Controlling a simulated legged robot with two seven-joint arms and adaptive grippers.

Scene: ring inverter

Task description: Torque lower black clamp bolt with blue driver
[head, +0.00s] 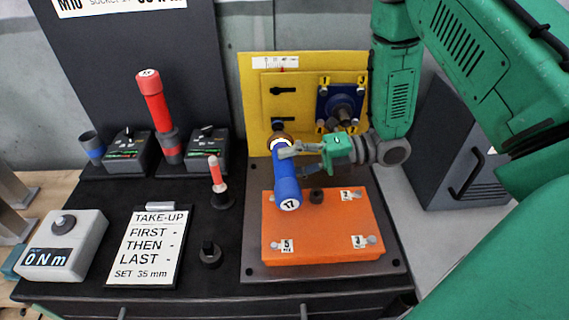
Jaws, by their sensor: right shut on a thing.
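The blue driver (287,188), marked 17 on its near end, is in the grip of my right gripper (292,160). Its fingers close around the driver near its far end. The driver's far end points at the lower part of the yellow panel (248,85), at a brown round part (283,136). Whether it is seated on a bolt cannot be told. Above it on the panel are a lower black clamp (284,120) and an upper black clamp (283,90). My left gripper is not in view.
An orange block (320,240) with numbered tags lies below the driver. A blue flange (342,102) sits on the panel at right. A red driver (155,100), a small red-topped tool (217,175), a torque readout (62,245) and a take-up card (150,245) stand to the left.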

